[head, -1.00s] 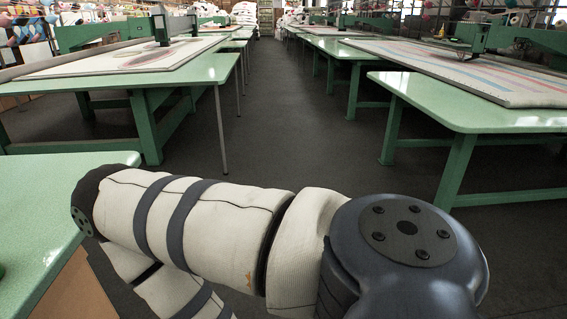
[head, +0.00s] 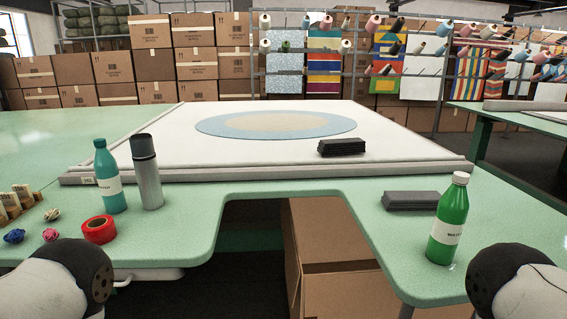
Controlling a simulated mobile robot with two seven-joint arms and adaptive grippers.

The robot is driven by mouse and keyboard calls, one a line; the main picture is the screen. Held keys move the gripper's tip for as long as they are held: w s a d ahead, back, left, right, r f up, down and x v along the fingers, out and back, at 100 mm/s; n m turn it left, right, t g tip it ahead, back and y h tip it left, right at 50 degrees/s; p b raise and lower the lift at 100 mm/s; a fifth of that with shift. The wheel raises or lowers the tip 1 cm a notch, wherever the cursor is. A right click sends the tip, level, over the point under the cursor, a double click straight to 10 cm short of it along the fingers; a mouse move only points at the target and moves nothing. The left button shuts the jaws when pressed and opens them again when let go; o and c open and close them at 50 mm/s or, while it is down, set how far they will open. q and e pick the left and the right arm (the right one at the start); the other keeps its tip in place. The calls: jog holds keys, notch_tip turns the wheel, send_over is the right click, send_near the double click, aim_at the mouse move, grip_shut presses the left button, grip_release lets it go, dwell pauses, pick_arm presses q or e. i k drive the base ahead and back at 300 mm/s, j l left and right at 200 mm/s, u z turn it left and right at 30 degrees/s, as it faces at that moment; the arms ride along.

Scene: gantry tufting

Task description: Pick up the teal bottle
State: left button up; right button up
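The teal bottle (head: 109,178) stands upright on the left part of the green table in the head view. It has a teal cap and a white label. A grey metal flask (head: 147,172) stands close beside it on the right. A separate green bottle (head: 448,220) with a white cap stands on the right part of the table. Parts of my arms show at the lower left and lower right corners, but neither gripper is in the picture.
A red tape roll (head: 99,229), yarn balls (head: 50,234) and small tan blocks (head: 16,203) lie near the teal bottle. Dark pads (head: 411,200) lie at the right. The green table (head: 290,189) has a front cutout, with a cardboard box (head: 335,250) below.

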aim_at(105, 165)
jog(key=u, duration=1.1)
